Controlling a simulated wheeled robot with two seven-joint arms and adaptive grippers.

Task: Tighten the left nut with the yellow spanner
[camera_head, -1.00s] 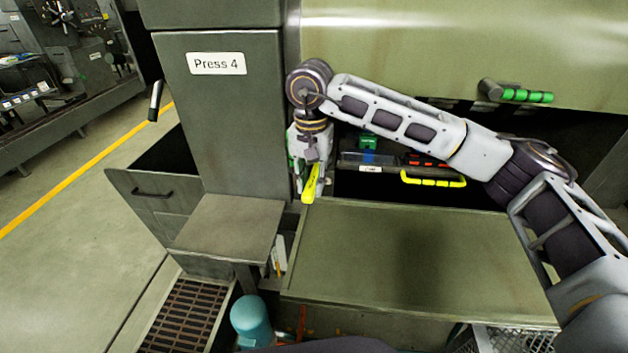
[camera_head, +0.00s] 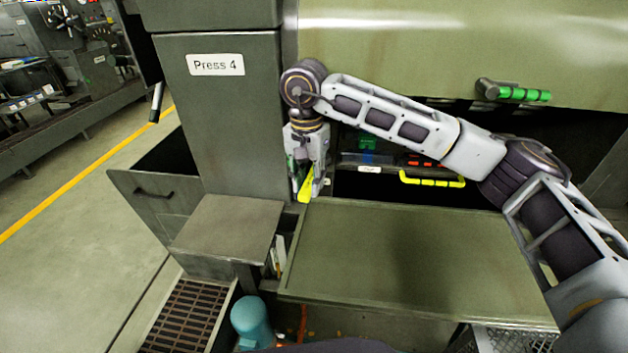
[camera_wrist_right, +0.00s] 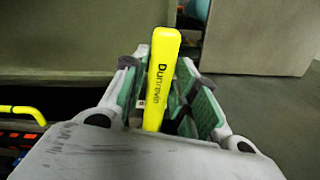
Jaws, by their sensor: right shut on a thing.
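The yellow spanner (camera_head: 306,187) is held in my right gripper (camera_head: 303,190), which hangs fingers down in front of the press column, at the left end of the green ledge. In the right wrist view the spanner's yellow handle (camera_wrist_right: 162,70), with dark lettering, sticks out between the green-padded fingers (camera_wrist_right: 165,95). Its far end is hidden by the gripper. The left nut is not visible in either view; the arm and hand cover part of the area behind them. My left gripper is not in view.
A green ledge (camera_head: 400,255) lies right of the gripper. Behind it is a dark recess with a tool case that has a yellow handle (camera_head: 432,180). A grey side shelf (camera_head: 228,225) stands at lower left. A green handle (camera_head: 525,94) juts from the upper cover.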

